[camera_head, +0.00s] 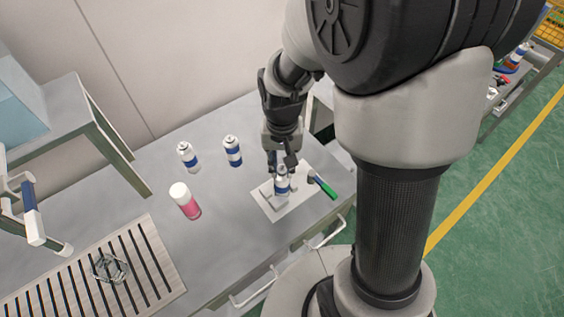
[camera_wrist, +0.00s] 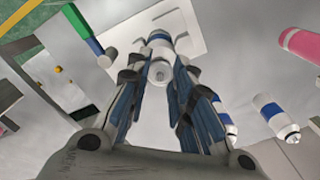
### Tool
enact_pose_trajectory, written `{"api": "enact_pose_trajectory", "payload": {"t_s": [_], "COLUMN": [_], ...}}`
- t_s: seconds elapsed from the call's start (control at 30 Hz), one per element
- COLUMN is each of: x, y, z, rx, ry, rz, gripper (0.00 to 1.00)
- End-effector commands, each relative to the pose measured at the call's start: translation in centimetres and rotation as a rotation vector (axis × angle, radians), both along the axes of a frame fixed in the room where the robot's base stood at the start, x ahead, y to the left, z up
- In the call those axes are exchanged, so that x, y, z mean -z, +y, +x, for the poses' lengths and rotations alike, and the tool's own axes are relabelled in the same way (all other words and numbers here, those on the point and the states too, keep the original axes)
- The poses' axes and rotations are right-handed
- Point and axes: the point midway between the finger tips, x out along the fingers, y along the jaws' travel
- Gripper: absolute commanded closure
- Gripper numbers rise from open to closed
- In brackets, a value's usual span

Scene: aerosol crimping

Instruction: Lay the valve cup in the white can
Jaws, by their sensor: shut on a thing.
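The white can with a blue band (camera_head: 282,187) stands upright on a pale plate (camera_head: 271,211). In the wrist view the can (camera_wrist: 160,40) shows beyond my fingertips. My gripper (camera_head: 281,168) points down right over the can. In the wrist view my gripper (camera_wrist: 159,75) is shut on a small round pale piece with a central stem, which looks like the valve cup (camera_wrist: 159,72). The cup lines up with the can's top. I cannot tell whether it touches the can's rim, as the fingers hide part of it.
A green-handled tool (camera_head: 324,187) lies right of the can. A slatted board (camera_head: 160,255) holds a clear glass item. The table between is bare.

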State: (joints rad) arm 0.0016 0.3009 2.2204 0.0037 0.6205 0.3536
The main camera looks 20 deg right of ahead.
Motion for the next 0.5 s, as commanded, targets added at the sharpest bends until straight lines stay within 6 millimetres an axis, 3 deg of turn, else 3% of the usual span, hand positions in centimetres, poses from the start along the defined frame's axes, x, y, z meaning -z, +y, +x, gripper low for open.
{"api": "enact_pose_trajectory", "payload": {"t_s": [0.33,0.5], "x": [-0.01,-0.01], "y": [0.00,0.00], "z": [0.00,0.01], "rx": [0.000,0.000], "ry": [0.000,0.000], "rz": [0.000,0.000], "gripper": [0.57,0.56]}}
